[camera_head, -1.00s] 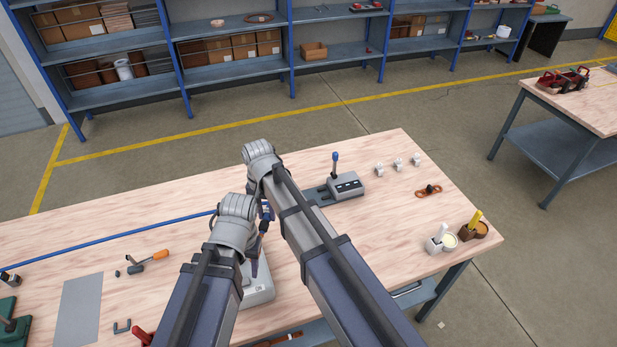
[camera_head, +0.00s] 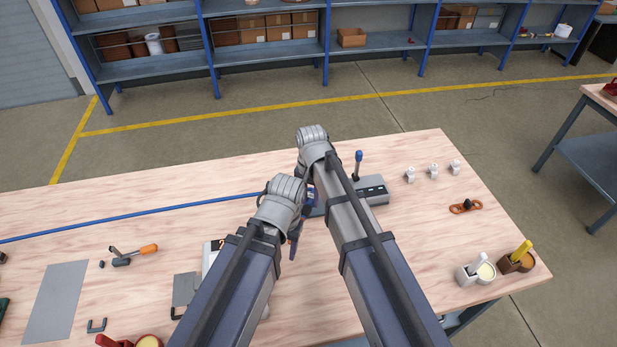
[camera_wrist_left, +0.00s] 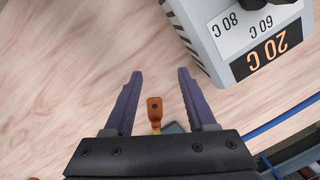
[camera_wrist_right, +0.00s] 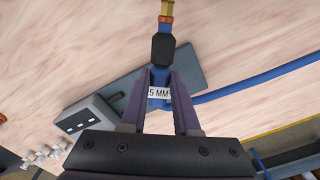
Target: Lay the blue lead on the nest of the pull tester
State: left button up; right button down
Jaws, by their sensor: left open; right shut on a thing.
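My right gripper (camera_head: 312,196) is shut on the blue lead (camera_wrist_right: 212,95), at the "5 MM" label (camera_wrist_right: 159,93). The lead's black sleeve (camera_wrist_right: 161,48) and metal end (camera_wrist_right: 165,10) stick out past the fingers. The lead also stretches left across the table in the head view (camera_head: 140,211). The pull tester (camera_head: 372,190), a grey box with a blue-knobbed lever, is beside the right gripper. Its flat plate (camera_wrist_right: 185,72) lies beneath the held lead in the right wrist view. My left gripper (camera_wrist_left: 158,85) is open; an orange lug (camera_wrist_left: 154,105) shows between its fingers, not visibly touched.
A grey box marked 80 C, 60 C and 20 C (camera_wrist_left: 225,35) stands near my left gripper.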

pick_arm(q)
jog(key=shift+o, duration=0.4)
jog(key=shift+w+f, duration=0.1)
jog(key=shift+w, duration=0.05)
pick_arm(e)
jog(key=shift+w+f+n, duration=0.1)
jog(key=shift+w+n, duration=0.15)
jog(key=shift+n, duration=0.05)
jog(key=n, duration=0.3)
jog(key=r+n+p, duration=0.1)
jog(key=n, duration=0.1)
jog(key=shift+w+a, duration=0.25)
jog(key=shift+w, duration=0.15)
pick_arm(q)
notch_tip(320, 180, up, 3)
jog(key=shift+p, duration=1)
pick_arm(e)
jog(key=w+n, duration=0.1)
jog(key=n, duration=0.5)
jog(key=w+r+n, duration=0.1)
jog(key=n, duration=0.5)
jog(key=w+a+r+n, duration=0.1)
jog(key=n, duration=0.6)
jog(key=shift+w, duration=0.25)
pick_arm(q)
jog(key=shift+f, duration=0.1)
pick_arm(e)
jog(key=shift+f, duration=0.1)
